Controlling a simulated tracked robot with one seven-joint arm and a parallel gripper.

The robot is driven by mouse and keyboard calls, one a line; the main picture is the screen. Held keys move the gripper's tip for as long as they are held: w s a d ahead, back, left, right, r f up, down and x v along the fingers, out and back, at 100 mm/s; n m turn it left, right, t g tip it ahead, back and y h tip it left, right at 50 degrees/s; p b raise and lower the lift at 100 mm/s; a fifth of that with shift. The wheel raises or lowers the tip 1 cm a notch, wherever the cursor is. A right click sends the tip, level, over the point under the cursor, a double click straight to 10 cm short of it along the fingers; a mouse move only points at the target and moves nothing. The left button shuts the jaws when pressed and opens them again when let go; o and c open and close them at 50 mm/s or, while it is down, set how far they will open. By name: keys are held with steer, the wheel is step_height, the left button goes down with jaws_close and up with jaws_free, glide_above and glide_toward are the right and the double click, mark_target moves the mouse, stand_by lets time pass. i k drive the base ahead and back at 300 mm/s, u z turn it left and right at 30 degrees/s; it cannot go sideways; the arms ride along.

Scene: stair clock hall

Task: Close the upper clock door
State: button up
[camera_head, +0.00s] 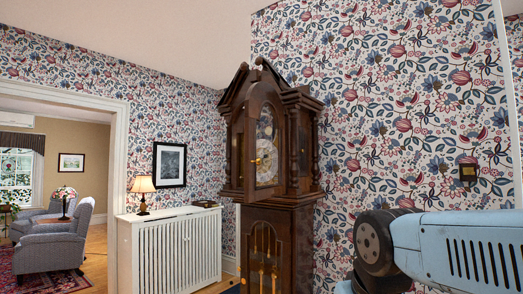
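A tall dark wooden grandfather clock (283,212) stands upright against the papered wall, near the middle of the head view. Its upper door (249,150) is a dark wooden frame in front of the pale round dial (267,160). The door frame seems to stand out at an angle from the hood, but I cannot tell clearly how far it is open. Below it, brass weights or a pendulum show behind the lower door (262,250). Part of my blue arm shows at lower right, apart from the clock. My gripper is out of view.
A white radiator cover (170,252) stands left of the clock, with a lit lamp (143,190) on it. A doorway at far left opens on a room with grey armchairs (52,245). A wall switch (468,173) is at right.

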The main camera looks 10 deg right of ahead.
mark_target(260, 94)
steer(key=u, duration=0.2)
steer(key=i, duration=1.65)
steer(key=z, duration=0.3)
steer(key=k, duration=1.7)
steer(key=u, duration=0.8)
steer(key=i, duration=0.85)
steer(key=u, duration=0.05)
